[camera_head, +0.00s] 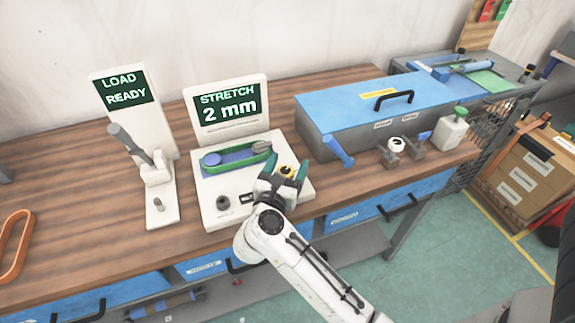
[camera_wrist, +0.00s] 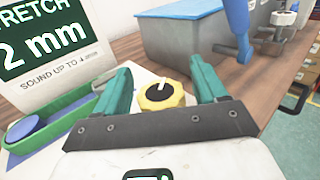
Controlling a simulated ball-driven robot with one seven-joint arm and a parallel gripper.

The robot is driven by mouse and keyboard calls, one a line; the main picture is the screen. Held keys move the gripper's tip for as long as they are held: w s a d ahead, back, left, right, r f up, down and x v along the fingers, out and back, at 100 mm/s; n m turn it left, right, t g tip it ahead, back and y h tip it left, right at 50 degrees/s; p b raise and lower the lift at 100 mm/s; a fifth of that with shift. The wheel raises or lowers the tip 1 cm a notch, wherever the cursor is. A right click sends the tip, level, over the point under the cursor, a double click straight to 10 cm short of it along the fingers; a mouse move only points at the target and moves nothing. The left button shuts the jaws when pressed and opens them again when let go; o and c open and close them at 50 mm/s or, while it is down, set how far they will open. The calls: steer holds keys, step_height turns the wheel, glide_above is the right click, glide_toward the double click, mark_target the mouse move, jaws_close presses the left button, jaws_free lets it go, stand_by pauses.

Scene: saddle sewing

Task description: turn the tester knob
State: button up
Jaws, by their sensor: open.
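The tester (camera_head: 211,203) is a white box on the wooden bench, with an upright screen (camera_head: 227,106) that reads "STRETCH 2 mm". Its yellow knob (camera_head: 288,171) sits on the right part of its top. In the wrist view the knob (camera_wrist: 161,95) has a dark centre and a white pointer mark tilted slightly right of straight up. My gripper (camera_head: 283,172) is open over the knob. In the wrist view its two green fingers (camera_wrist: 163,88) stand apart on either side of the knob, with gaps, and do not touch it.
A green belt (camera_head: 236,160) lies around blue pulleys on the tester, left of my gripper. A load stand with a lever (camera_head: 130,140) is at the left. A blue-lidded box (camera_head: 350,110) stands behind right. An orange loop (camera_head: 14,245) lies at the far left.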

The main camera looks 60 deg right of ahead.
steer(key=c, duration=1)
steer(key=shift+o, duration=0.2)
